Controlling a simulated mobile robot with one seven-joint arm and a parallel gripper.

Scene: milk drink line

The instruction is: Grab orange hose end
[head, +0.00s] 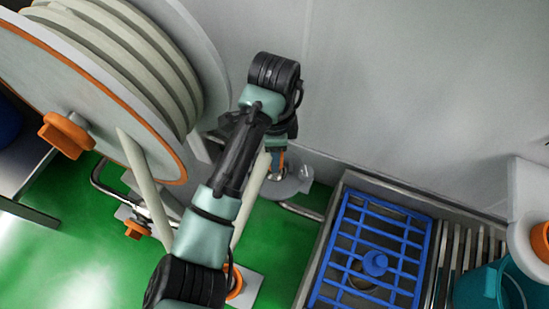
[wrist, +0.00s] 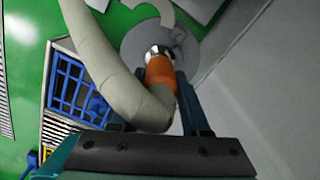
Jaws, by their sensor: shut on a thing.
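The orange hose end (wrist: 160,72) with a metal tip shows in the middle of the wrist view, on a thick cream hose (wrist: 100,60) that curves across the picture. My gripper (wrist: 172,85) is shut on the orange hose end. One dark finger shows on its right; the hose hides most of the other. In the head view my gripper (head: 278,158) points down near the grey wall, with a bit of orange between its fingers. My arm hides part of the hose there.
A large hose reel (head: 110,70) with an orange knob (head: 66,135) fills the upper left. A grey round base (head: 290,187) stands on the green floor below my gripper. A blue grate (head: 340,235) in a metal frame and a teal bucket (head: 478,290) lie to the right.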

